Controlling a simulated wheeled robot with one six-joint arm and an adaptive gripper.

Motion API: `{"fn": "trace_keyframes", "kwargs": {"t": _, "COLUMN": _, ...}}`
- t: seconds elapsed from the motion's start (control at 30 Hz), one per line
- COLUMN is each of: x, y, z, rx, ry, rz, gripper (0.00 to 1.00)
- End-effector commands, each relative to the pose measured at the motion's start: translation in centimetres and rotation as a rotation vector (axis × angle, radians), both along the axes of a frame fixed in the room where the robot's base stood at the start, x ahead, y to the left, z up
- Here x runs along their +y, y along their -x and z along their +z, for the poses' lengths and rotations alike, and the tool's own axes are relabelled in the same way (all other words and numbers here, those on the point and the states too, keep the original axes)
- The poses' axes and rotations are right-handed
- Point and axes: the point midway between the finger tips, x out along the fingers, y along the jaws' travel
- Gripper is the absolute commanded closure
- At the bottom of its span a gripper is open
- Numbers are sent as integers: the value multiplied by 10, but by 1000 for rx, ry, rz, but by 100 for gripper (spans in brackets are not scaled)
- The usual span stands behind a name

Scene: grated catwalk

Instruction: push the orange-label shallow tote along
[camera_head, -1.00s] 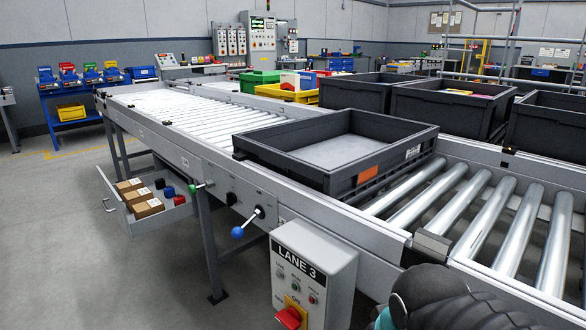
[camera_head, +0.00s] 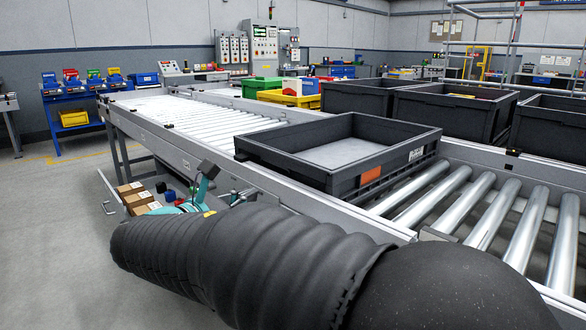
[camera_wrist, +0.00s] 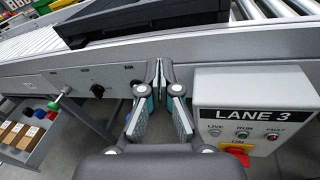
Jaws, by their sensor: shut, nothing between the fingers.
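The shallow tote (camera_head: 325,181) is dark grey with an orange label (camera_head: 370,175) on its right-hand end. It sits flat on the roller conveyor, and its lower part also shows in the wrist view (camera_wrist: 130,26). My gripper (camera_wrist: 160,72) is shut and empty. Its fingertips are in front of the conveyor's grey side rail (camera_wrist: 215,50), apart from the tote in the picture. In the head view my sleeved arm crosses the foreground and my gripper shows only in part, left of the tote.
A LANE 3 control box (camera_wrist: 256,115) with a red button stands right of my gripper. An open drawer with cartons (camera_wrist: 18,138) is at left. Large dark crates (camera_head: 450,110) stand behind the tote. Rollers (camera_head: 470,210) to its right and left are clear.

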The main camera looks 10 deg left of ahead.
Motion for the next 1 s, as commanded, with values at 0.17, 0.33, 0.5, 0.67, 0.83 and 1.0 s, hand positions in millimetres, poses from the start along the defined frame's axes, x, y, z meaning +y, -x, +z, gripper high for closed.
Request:
{"fn": "trace_keyframes", "kwargs": {"t": 0.17, "x": -5, "y": 1, "z": 22, "rx": -10, "ry": 188, "rz": -17, "gripper": 100}}
{"fn": "trace_keyframes", "kwargs": {"t": 0.33, "x": -10, "y": -6, "z": 22, "rx": 8, "ry": 222, "rz": -19, "gripper": 100}}
{"fn": "trace_keyframes", "kwargs": {"t": 0.5, "x": -21, "y": -28, "z": 21, "rx": 9, "ry": 221, "rz": -21, "gripper": 100}}
{"fn": "trace_keyframes", "kwargs": {"t": 0.67, "x": -34, "y": -56, "z": 21, "rx": 10, "ry": 220, "rz": -22, "gripper": 100}}
{"fn": "trace_keyframes", "kwargs": {"t": 0.83, "x": -48, "y": -84, "z": 21, "rx": 9, "ry": 220, "rz": -21, "gripper": 100}}
{"fn": "trace_keyframes", "kwargs": {"t": 1.0, "x": -60, "y": -107, "z": 21, "rx": 9, "ry": 219, "rz": -19, "gripper": 100}}
